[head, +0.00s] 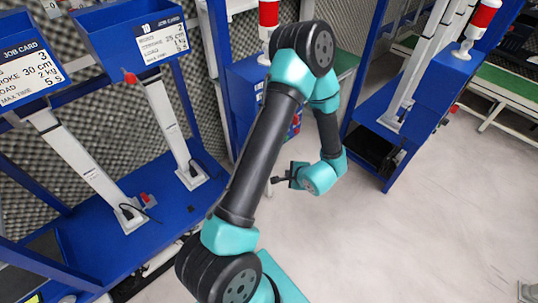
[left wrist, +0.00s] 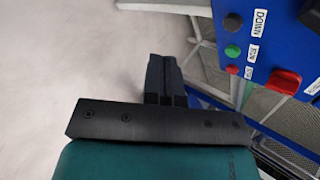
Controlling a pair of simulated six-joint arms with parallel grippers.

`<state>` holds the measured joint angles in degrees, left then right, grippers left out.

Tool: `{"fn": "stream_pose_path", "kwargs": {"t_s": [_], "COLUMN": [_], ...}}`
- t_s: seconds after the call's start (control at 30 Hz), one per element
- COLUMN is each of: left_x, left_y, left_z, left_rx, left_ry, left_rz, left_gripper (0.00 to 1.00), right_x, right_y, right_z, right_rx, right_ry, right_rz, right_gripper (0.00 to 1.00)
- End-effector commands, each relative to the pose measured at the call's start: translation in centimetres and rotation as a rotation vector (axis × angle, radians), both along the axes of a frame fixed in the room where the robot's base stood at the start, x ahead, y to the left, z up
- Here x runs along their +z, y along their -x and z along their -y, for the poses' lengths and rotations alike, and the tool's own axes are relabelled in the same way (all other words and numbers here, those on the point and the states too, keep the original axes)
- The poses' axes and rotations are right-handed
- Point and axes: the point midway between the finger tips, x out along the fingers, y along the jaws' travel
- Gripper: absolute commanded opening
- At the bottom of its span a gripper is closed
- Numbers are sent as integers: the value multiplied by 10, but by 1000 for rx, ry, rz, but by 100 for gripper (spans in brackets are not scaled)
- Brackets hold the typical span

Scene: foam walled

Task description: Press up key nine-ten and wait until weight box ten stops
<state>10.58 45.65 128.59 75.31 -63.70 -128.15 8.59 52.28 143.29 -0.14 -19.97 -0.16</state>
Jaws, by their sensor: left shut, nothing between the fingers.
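A blue box (head: 105,22) with a job card (head: 160,38) marked 10 sits at the upper left of the head view, above a white slanted column (head: 168,118). My left gripper (head: 275,181) is shut and empty in the middle of the head view, out over the pale floor side. In the left wrist view its fingers (left wrist: 165,78) are together and apart from a blue key panel (left wrist: 270,45) at the right. No key marked nine-ten is legible. My right gripper is out of view.
A large red switch (left wrist: 283,81) sticks out of the panel. Another job card (head: 25,68) is at the far left. Blue frames (head: 385,130) with red-and-white lamps (head: 482,18) stand behind and right. The pale floor (head: 400,235) at the right is open.

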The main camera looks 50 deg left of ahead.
Motion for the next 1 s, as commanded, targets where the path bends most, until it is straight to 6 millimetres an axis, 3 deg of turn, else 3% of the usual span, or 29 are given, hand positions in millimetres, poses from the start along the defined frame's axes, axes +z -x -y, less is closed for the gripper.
{"fn": "stream_pose_path", "kwargs": {"t_s": [0.37,1.0], "left_x": [0,0], "left_y": [1,4], "left_z": [-8,-76], "left_rx": [2,1], "left_ry": [1,1], "left_rz": [2,3], "left_gripper": [0,0], "right_x": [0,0], "right_y": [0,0], "right_z": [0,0], "right_rx": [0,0], "right_ry": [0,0], "right_rz": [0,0], "right_gripper": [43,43]}}
